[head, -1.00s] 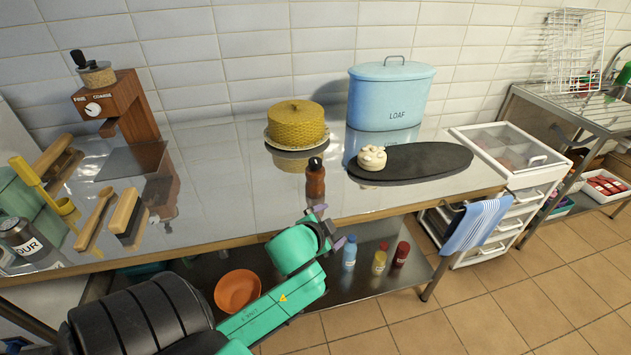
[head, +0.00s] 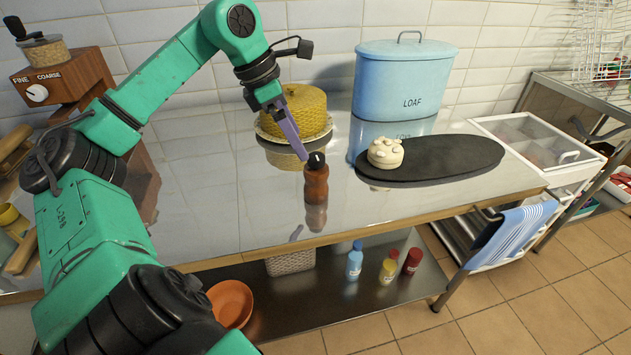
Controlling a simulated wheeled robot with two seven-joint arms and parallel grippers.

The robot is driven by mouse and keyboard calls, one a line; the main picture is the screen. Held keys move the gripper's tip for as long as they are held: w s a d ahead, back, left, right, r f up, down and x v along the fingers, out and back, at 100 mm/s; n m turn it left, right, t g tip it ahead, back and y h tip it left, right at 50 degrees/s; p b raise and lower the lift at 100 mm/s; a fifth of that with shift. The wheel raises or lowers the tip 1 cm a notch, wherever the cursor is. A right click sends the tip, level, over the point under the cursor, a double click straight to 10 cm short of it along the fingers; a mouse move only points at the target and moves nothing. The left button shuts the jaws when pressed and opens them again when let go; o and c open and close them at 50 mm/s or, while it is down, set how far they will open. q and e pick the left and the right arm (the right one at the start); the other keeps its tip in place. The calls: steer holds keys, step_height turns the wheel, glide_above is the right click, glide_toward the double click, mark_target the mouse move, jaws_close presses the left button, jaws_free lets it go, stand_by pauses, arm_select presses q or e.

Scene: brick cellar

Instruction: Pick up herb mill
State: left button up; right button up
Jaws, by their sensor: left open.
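The herb mill (head: 316,183), a small brown wooden bottle-like mill with a black top, stands upright on the shiny metal counter (head: 230,205) near its front edge. My left gripper (head: 302,156) reaches down from above and behind to the mill's upper left. One purple finger shows clearly, its tip right by the black top; the other finger is mostly hidden behind it. The gripper is open and not around the mill's body. I cannot tell whether the finger touches the top. My right gripper is out of view.
A wooden grinder (head: 75,80) stands left.

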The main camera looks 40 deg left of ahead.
mark_target(321, 180)
arm_select(q)
steer(key=p+x, duration=0.3)
steer(key=x, duration=1)
steer(key=shift+w+d, duration=0.1)
steer(key=shift+d, duration=0.1)
steer(key=shift+w+f, duration=0.1)
steer(key=shift+f, duration=0.2)
steer(key=shift+r, duration=0.1)
steer(key=c, duration=1.5)
